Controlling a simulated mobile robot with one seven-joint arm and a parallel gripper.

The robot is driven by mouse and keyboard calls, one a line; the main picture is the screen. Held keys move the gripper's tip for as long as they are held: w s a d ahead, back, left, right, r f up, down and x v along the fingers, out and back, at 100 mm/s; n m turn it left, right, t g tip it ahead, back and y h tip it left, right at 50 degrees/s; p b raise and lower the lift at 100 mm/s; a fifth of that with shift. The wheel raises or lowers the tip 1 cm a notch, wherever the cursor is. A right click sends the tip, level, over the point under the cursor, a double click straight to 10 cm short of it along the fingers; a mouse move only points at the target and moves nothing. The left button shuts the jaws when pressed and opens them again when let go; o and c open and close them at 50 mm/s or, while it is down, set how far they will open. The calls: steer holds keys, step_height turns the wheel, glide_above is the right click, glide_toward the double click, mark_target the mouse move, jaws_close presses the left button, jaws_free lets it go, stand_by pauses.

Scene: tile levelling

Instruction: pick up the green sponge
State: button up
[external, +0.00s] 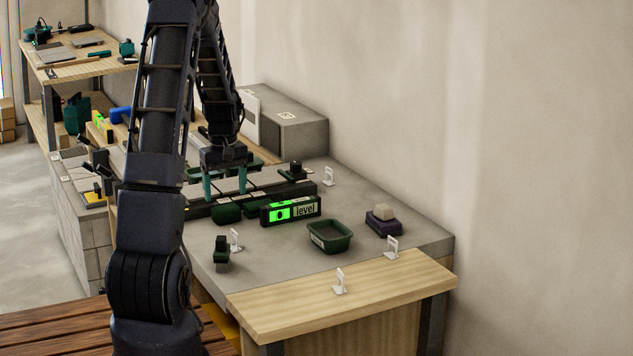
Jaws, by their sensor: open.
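My gripper (225,194) is open, its two teal fingers pointing down above the back left part of the grey worktop. Nothing shows between the fingers. Just below and in front of it are two dark green rounded pieces, one on the left (228,213) and one on the right (252,208), partly behind the level display. I cannot tell for certain which green piece is the sponge. The fingers appear apart from the green pieces, though the depth is unclear.
A level with a lit green display (292,209) stands right of the gripper. Several white clips (340,282) stand about.

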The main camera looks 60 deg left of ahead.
mark_target(226, 207)
steer(key=shift+s+d+f, duration=0.1)
steer(key=shift+f, duration=1.25)
steer(key=shift+d+f, duration=0.1)
steer(key=shift+f, duration=1.25)
steer(key=c, duration=0.7)
steer(key=shift+r, duration=0.1)
steer(key=shift+c, duration=0.2)
